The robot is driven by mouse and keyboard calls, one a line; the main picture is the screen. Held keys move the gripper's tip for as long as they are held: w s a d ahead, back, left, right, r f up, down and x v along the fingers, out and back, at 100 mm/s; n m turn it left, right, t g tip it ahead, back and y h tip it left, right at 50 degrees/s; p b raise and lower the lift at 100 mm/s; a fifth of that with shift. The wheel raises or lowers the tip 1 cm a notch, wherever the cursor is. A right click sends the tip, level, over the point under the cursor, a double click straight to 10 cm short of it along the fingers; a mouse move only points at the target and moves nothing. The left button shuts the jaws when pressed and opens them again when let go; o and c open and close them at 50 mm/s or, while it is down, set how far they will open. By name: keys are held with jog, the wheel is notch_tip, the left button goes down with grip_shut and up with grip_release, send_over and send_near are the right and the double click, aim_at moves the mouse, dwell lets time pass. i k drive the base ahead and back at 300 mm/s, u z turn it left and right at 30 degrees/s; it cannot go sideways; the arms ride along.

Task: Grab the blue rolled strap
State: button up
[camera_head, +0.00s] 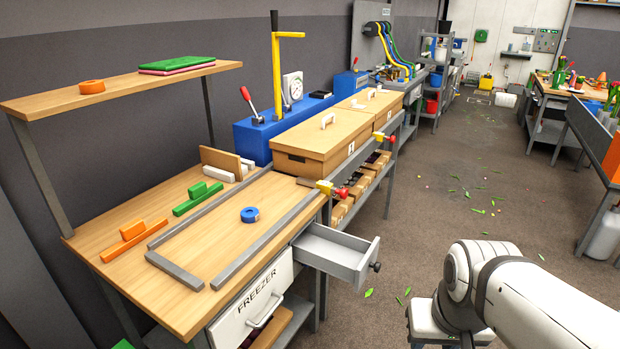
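The blue rolled strap (250,214) is a small blue ring with a dark centre. It lies flat on the wooden workbench (262,190), between two grey metal rails. My white arm shows at the bottom right, to the right of the bench and well apart from the strap. My gripper is not in view, so its opening cannot be seen.
Grey rails (265,238) flank the strap. An open grey drawer (336,250) juts into the aisle from the bench front. Wooden boxes (322,136) stand behind. The floor (455,185) is mostly clear, with scattered leaves.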

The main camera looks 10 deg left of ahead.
aim_at(249, 214)
jog(key=u, duration=0.15)
jog(key=i, duration=1.55)
jog(key=u, duration=0.8)
jog(key=k, duration=0.75)
jog(key=u, duration=0.25)
jog(key=i, duration=0.8)
jog(key=z, duration=0.1)
